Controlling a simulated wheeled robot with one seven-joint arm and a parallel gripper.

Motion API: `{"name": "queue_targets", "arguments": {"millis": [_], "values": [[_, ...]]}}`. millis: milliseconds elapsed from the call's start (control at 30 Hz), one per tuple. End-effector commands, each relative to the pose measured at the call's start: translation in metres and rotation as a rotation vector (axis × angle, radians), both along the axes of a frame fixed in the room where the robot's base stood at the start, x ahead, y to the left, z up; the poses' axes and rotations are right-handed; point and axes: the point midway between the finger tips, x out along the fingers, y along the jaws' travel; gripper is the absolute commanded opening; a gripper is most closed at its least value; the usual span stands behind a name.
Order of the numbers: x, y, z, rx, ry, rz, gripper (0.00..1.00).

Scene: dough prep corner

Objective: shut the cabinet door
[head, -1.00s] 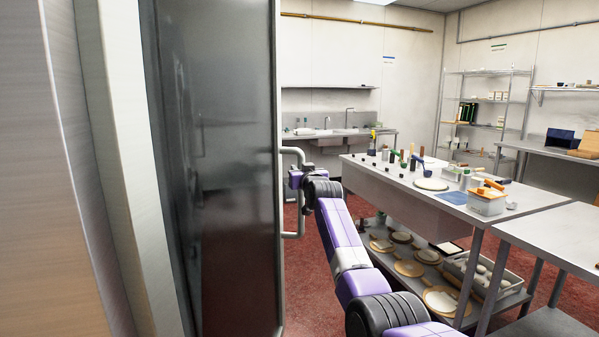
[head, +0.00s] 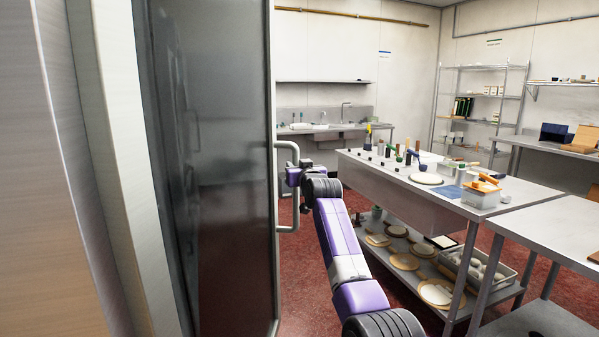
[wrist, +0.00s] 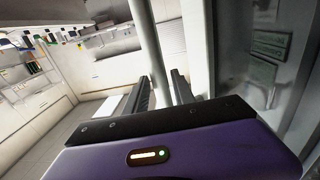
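The cabinet door (head: 220,130) is a tall dark, glossy panel with a pale metal edge. It stands open, swung out from the cabinet frame (head: 115,140) at the left of the head view. Its pale bar handle (head: 283,145) is upright on the door's right edge. It also shows in the wrist view as a bar (wrist: 146,35) running down between the fingers. My gripper (head: 292,177) is at the handle's middle. In the wrist view my gripper (wrist: 162,88) has one finger close on each side of the bar and looks closed on it. The fingertips' contact is partly hidden.
A steel table (head: 400,190) with tools and a lower shelf of round boards stands right of my arm. Another table (head: 560,235) is at the near right. A sink (head: 325,127) and wire shelves (head: 480,105) are at the back. Red floor (head: 310,255) is clear beside the door.

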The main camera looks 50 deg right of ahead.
Motion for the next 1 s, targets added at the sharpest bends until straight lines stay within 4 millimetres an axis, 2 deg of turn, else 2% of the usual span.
{"name": "queue_targets", "arguments": {"millis": [200, 400, 1000], "values": [[-0.023, 0.016, -0.001, -0.001, -0.001, 0.001, 0.31], [-0.036, 0.026, -0.001, 0.000, 0.000, 0.003, 0.31], [-0.041, 0.029, 0.000, 0.001, 0.001, 0.003, 0.31]]}}
